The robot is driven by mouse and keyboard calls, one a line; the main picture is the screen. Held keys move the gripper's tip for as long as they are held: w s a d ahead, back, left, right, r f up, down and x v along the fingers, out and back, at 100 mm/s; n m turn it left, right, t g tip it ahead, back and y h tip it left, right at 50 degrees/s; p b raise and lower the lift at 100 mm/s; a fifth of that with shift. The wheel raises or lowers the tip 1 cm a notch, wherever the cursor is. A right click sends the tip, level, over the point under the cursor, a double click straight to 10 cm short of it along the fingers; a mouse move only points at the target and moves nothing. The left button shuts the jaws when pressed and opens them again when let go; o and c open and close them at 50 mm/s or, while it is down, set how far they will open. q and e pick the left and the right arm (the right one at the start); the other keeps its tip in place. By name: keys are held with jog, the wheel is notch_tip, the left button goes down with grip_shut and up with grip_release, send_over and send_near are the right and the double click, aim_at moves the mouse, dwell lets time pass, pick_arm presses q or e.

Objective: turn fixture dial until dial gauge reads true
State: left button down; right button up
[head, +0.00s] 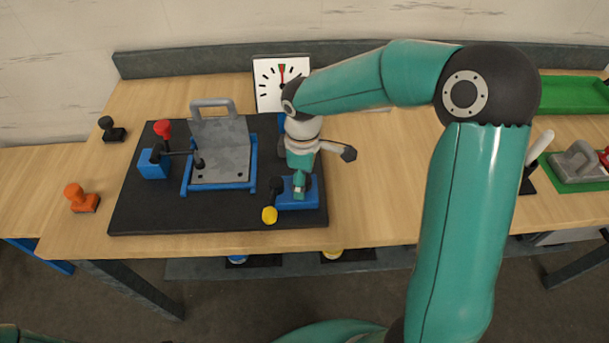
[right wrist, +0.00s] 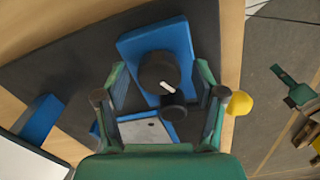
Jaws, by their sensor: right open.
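The dial gauge (head: 270,92) stands behind the black base plate in the head view. Its white face has dark ticks and a small coloured mark at the top; my right arm covers its lower right part, and the exact needle reading is too small to tell. The fixture dial (right wrist: 157,71) is a round black knob with a white line, on a blue block (right wrist: 176,40). My right gripper (right wrist: 160,88) is open, with its fingers on either side of the dial and no clear contact. In the head view the gripper (head: 300,180) is over the blue block (head: 312,195).
A yellow knob (head: 269,215) sits beside the blue block, near the right gripper. A grey plate with a handle (head: 220,150) and a red-knobbed clamp (head: 163,130) stand left. An orange stamp-like piece (head: 82,200) and a green tray (head: 575,95) are farther off.

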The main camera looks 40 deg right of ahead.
jog(key=shift+c, duration=0.3)
jog(key=c, duration=1)
jog(key=shift+f+m+b, duration=0.2)
jog(key=shift+m+b, duration=0.4)
jog(key=shift+b, duration=0.05)
jog(key=shift+c, duration=0.4)
jog(key=shift+r+m+b, duration=0.1)
jog(key=shift+m+b, duration=0.45)
jog(key=shift+m, duration=0.55)
jog(key=o, duration=1.1)
jog(key=shift+r, duration=0.1)
jog(key=shift+o, duration=0.2)
